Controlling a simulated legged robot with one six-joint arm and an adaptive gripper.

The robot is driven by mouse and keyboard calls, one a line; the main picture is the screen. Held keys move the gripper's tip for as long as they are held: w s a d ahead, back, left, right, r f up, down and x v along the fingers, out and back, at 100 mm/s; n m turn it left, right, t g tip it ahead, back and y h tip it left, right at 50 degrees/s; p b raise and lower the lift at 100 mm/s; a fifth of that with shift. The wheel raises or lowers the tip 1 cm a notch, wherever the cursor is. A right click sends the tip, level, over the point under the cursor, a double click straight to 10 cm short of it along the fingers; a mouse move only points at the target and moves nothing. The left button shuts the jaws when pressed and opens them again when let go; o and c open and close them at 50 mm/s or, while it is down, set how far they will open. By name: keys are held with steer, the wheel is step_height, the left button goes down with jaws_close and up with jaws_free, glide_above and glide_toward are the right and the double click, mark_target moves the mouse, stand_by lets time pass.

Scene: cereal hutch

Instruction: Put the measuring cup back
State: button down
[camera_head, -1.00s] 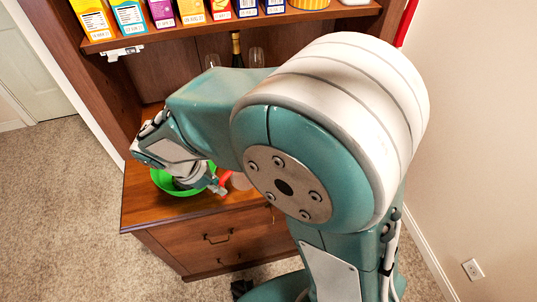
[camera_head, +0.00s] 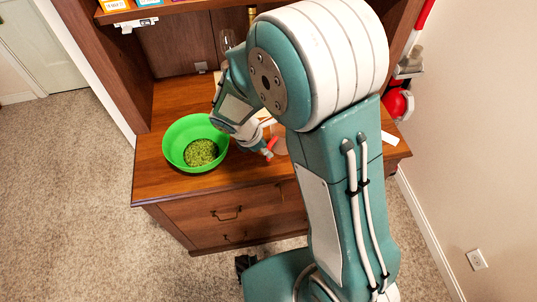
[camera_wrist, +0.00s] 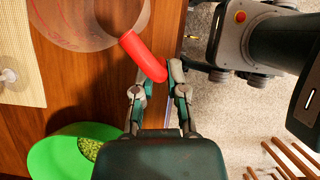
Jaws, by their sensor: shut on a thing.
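The measuring cup has a red handle and a clear body. In the wrist view its red handle (camera_wrist: 143,56) lies between the fingertips, and its clear body (camera_wrist: 85,22) shows at the top left. My gripper (camera_wrist: 160,76) is shut on the handle. In the head view the red handle (camera_head: 271,146) shows over the front part of the wooden counter, right of the green bowl. My gripper (camera_head: 264,150) is partly hidden by my arm there. I cannot tell whether the cup touches the counter.
A green bowl (camera_head: 171,139) with green grains stands on the wooden counter (camera_head: 155,180), left of my gripper. A pale mat (camera_wrist: 22,60) lies on the counter. A red fire extinguisher (camera_head: 396,104) is at the right.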

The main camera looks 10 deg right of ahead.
steer(key=x, duration=0.4)
steer(key=shift+w+a+f, duration=0.1)
steer(key=shift+a+f, duration=0.1)
steer(key=shift+a, duration=0.2)
steer(key=c, duration=0.7)
jaws_free()
steer(key=shift+a, duration=0.1)
steer(key=shift+r, duration=0.1)
